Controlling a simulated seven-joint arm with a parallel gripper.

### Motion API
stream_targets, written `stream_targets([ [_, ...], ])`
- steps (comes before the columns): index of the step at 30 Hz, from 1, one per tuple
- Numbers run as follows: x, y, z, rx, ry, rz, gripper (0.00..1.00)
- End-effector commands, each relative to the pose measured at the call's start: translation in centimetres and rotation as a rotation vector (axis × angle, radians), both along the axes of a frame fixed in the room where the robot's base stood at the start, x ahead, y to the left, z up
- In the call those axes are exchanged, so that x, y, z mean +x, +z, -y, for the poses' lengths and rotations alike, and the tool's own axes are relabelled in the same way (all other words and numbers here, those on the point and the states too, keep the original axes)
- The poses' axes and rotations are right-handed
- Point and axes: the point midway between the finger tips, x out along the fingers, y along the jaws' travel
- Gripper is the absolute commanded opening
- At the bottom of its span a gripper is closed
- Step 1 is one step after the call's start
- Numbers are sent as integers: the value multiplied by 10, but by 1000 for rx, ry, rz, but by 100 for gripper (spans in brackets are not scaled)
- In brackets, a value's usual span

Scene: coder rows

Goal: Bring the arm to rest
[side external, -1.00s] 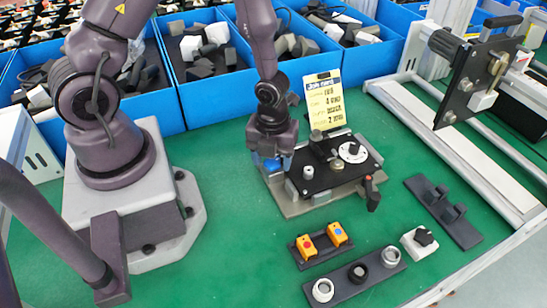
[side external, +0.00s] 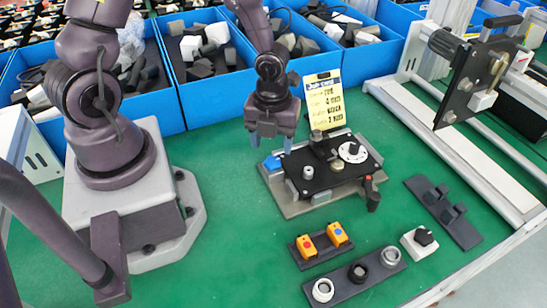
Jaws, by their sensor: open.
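My gripper (side external: 272,143) hangs pointing down just above the back left corner of the black fixture (side external: 325,172). Its two blue fingertips are apart, with nothing visible between them. The fixture sits on a grey base plate and carries a white dial, a small grey knob and a dark red-tipped lever at its right side. A blue block (side external: 272,163) shows on the fixture's left corner, below the fingertips and apart from them.
Blue bins (side external: 205,95) of grey, black and white parts line the back. A yellow job card (side external: 326,100) stands behind the fixture. In front are a rack with yellow switch boxes (side external: 321,241), a ring holder (side external: 355,275) and a white knob box (side external: 419,241). A metal frame stands at right.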

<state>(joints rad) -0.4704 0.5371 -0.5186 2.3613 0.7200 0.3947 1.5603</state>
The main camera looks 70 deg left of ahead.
Motion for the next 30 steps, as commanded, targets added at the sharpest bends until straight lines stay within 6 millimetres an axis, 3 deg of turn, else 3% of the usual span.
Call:
stream_targets([
  [5,-1,0,0,2,45,-3,57],
  [8,-5,0,-2,16,176,-28,57],
  [11,-17,1,-9,49,408,-78,57],
  [14,-25,15,-22,111,687,-85,57],
  [23,-39,100,-43,189,1572,93,57],
  [30,-58,178,-29,-66,2123,218,57],
])
